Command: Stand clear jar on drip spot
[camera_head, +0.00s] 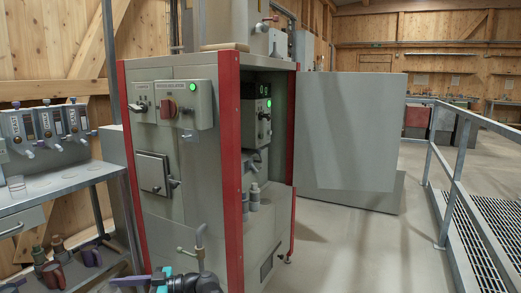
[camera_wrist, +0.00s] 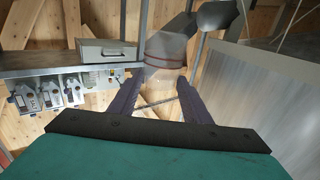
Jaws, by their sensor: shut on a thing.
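In the wrist view my gripper (camera_wrist: 160,80) has its two purple fingers closed on a clear jar (camera_wrist: 165,52) with a reddish band around it. The jar is see-through and its far end is hard to make out. In the head view the jar is not clearly visible; part of my arm shows at the bottom edge. Pale round spots (camera_head: 40,182) lie on the grey bench top at the left, below the dispensers (camera_head: 46,125). I cannot tell which one is the drip spot. The held jar is apart from the bench.
The bench (camera_head: 60,184) has a drawer below. A grey cabinet (camera_head: 185,200) with red edges stands right of it, its large door (camera_head: 348,130) swung open. A railing (camera_head: 450,165) runs along the right; floor between is clear.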

